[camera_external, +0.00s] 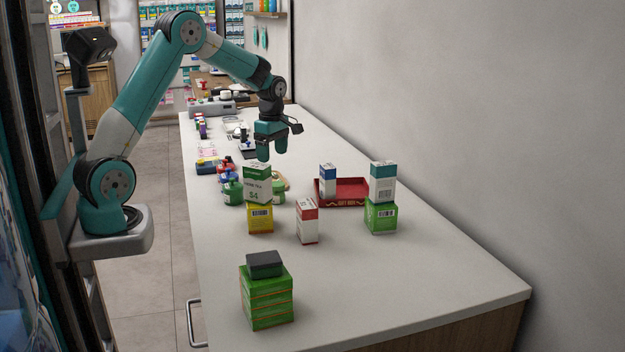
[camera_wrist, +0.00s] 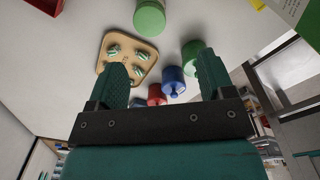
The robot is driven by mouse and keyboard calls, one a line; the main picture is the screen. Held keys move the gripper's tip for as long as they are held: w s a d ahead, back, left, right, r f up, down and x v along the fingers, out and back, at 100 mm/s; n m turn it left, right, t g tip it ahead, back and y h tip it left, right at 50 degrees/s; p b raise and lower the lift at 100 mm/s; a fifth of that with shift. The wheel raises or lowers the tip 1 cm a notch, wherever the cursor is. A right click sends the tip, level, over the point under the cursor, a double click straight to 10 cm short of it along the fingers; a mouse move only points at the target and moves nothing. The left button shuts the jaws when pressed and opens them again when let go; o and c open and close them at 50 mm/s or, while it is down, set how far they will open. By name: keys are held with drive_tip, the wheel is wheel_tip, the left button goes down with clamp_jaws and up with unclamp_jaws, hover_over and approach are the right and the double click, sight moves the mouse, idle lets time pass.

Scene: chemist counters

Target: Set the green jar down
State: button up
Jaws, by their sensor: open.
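My gripper (camera_external: 269,153) is open and empty above the counter; its two fingers show apart in the wrist view (camera_wrist: 165,75). One green jar (camera_external: 279,191) stands on the counter, partly hidden by a tea box; in the wrist view a light green jar (camera_wrist: 149,18) stands beside the tan tray, apart from the fingers. Another green jar (camera_external: 232,191) stands left of the tea box, and a darker green one shows by the right finger (camera_wrist: 190,50). I cannot tell which one the task names.
The tan tray (camera_wrist: 144,49) holds small green-and-white items. Blue (camera_wrist: 172,80) and red (camera_wrist: 155,95) jars stand near. A white-green tea box (camera_external: 257,184) rises above a yellow box (camera_external: 260,219). A red gift box tray (camera_external: 341,201) is to the right. The front right counter is clear.

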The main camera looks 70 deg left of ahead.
drive_tip(key=s+d+r+m+y, duration=0.1)
drive_tip(key=s+d+r+m, duration=0.1)
drive_tip(key=s+m, duration=0.4)
drive_tip(key=s+d+r+m+y, duration=0.1)
drive_tip(key=s+d+r+m, duration=0.2)
drive_tip(key=s+m, duration=0.3)
drive_tip(key=s+d+r+m+y, duration=0.2)
drive_tip(key=s+d+m, duration=0.3)
drive_tip(key=s, duration=0.7)
drive_tip(key=shift+s+r+m, duration=0.4)
drive_tip(key=shift+r+m, duration=0.1)
drive_tip(key=shift+m, duration=0.5)
